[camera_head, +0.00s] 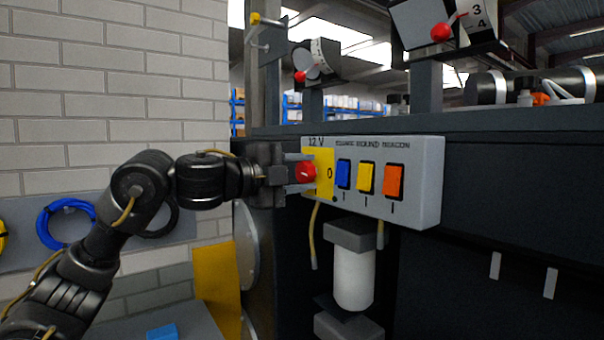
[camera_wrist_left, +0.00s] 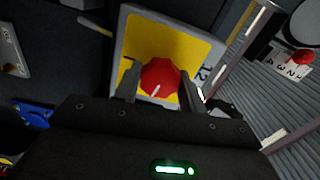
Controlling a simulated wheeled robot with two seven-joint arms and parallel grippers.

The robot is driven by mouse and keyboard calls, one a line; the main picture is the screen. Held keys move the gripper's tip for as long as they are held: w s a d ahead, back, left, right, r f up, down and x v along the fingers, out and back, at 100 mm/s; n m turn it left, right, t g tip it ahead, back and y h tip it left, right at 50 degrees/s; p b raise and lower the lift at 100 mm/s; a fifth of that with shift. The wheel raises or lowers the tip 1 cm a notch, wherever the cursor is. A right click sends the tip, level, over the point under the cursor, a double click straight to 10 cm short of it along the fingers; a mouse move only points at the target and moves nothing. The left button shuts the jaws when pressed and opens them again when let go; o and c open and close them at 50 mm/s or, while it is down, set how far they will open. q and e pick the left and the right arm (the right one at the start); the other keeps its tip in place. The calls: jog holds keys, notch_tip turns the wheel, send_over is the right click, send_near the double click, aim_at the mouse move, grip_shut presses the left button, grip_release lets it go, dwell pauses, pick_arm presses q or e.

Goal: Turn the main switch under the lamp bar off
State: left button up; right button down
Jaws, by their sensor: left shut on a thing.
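The main switch is a red rotary knob (camera_head: 306,172) on a yellow plate (camera_head: 325,170) at the left end of a light grey switch box (camera_head: 428,185). My left gripper (camera_head: 300,172) reaches in from the left and is shut on the knob. In the left wrist view the red knob (camera_wrist_left: 160,77) sits between the two fingers, with a pale line on its face. The fingers hide part of the knob's sides. My right gripper is not in view.
Blue (camera_head: 343,174), yellow (camera_head: 365,177) and orange (camera_head: 394,181) rocker switches sit right of the knob. A white filter-like cylinder (camera_head: 354,278) hangs below the box. Two dials with red pointers, one at the left (camera_head: 301,76), one at the right (camera_head: 441,32), stand above.

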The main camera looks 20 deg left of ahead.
pick_arm(q)
jog(key=shift+n, duration=0.9)
jog(key=o, duration=1)
jog(key=shift+c, duration=0.2)
jog(key=b+v, duration=0.4)
jog(key=v, duration=0.6)
jog(key=shift+s+a, duration=0.25)
jog(key=shift+s, duration=0.05)
